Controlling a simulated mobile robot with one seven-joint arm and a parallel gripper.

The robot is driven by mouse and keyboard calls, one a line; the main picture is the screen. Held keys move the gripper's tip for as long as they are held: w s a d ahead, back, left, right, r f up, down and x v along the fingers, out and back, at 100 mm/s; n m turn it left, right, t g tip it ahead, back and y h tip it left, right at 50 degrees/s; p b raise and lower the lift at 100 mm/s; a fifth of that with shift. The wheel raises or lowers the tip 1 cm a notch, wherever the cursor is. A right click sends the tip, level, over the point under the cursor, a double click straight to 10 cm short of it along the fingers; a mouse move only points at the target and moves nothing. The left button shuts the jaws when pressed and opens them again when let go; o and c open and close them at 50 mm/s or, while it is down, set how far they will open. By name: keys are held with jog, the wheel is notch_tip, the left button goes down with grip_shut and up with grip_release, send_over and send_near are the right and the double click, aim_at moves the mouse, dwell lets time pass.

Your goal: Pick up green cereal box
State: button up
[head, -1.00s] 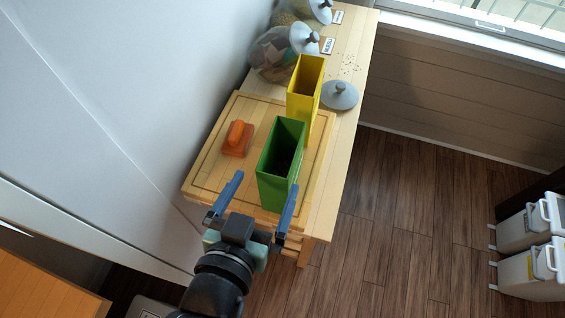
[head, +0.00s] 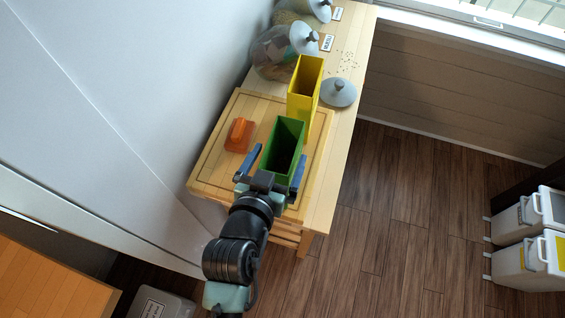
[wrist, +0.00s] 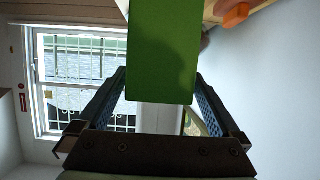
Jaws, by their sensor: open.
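The green cereal box (head: 284,150) stands upright, open at the top, on the wooden board at the near end of the narrow table. My gripper (head: 275,163) is open, with one blue finger on each side of the box. In the wrist view the green box (wrist: 161,50) fills the upper middle, and its lower edge reaches between the two fingers (wrist: 160,100). The fingers look apart from the box sides. My gripper hides the lower near part of the box in the head view.
A yellow box (head: 305,88) stands just behind the green one. An orange object (head: 239,135) lies left on the board (head: 208,178). A grey lid (head: 338,92) and glass jars (head: 283,52) are farther back. The wall is close on the left; white bins (head: 530,262) stand right.

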jog(key=x, duration=0.3)
jog(key=shift+w+p, duration=0.15)
jog(key=shift+p, duration=0.2)
jog(key=shift+c, duration=0.3)
grip_shut()
